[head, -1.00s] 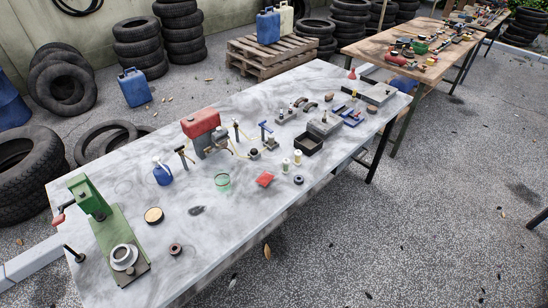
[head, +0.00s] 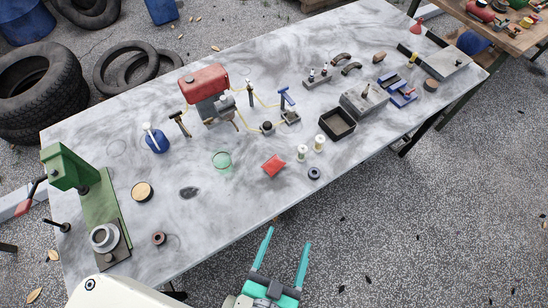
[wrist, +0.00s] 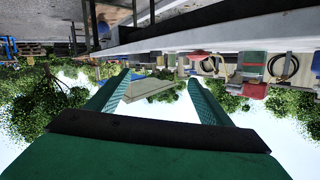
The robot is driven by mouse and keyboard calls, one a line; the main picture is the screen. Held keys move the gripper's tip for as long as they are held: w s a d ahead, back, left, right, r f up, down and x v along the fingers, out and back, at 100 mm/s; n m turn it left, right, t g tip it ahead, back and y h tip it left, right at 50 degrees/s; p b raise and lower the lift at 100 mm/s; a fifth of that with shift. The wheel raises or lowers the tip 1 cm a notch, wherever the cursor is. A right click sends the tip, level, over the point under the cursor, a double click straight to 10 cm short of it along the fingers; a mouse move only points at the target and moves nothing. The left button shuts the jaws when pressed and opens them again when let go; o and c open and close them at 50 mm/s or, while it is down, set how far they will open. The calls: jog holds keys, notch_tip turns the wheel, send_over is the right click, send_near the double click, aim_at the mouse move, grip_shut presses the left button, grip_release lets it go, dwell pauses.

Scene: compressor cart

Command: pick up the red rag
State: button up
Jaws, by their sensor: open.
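The red rag (head: 273,166) is a small folded red square lying flat on the grey marbled table (head: 240,220), near the middle of its front half in the head view. My gripper (head: 288,240) has two teal fingers spread apart with nothing between them. It is in front of the table's near edge, below and apart from the rag in the picture. In the wrist view my gripper (wrist: 160,85) points away from the tabletop, toward an upside-down scene of trees and sky, and the rag does not show there.
Behind stands a red-topped compressor (head: 205,90). A green press (head: 85,200) is at left. The table in front of the rag is clear.

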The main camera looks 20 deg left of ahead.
jog(key=w+a, duration=0.3)
jog(key=w, duration=0.1)
jog(key=w+a+r+m+y, duration=0.1)
jog(key=w+a, duration=0.1)
jog(key=w, duration=0.2)
jog(key=w+a+r+m+t+y, duration=0.1)
jog(key=w+a, duration=0.2)
jog(key=w, duration=0.1)
jog(key=shift+w+a+r, duration=0.15)
jog(key=shift+a, duration=0.15)
jog(key=w+a+r+y, duration=0.5)
jog(key=w+a+r, duration=0.2)
jog(key=w+a, duration=0.2)
jog(key=w+a+r+n+g+y, duration=0.1)
jog(key=a+r+n+g+y, duration=0.4)
jog(key=a, duration=0.5)
jog(key=w+a+r+n+g+y, duration=0.1)
jog(key=a+r+n+g+y, duration=0.3)
jog(key=a+r+n+g, duration=0.35)
jog(key=n+g+h, duration=0.4)
jog(key=h, duration=1.2)
send_over(274, 163)
notch_tip(274, 163, down, 13)
jog(key=shift+f, duration=5.05)
jog(key=c, duration=1.1)
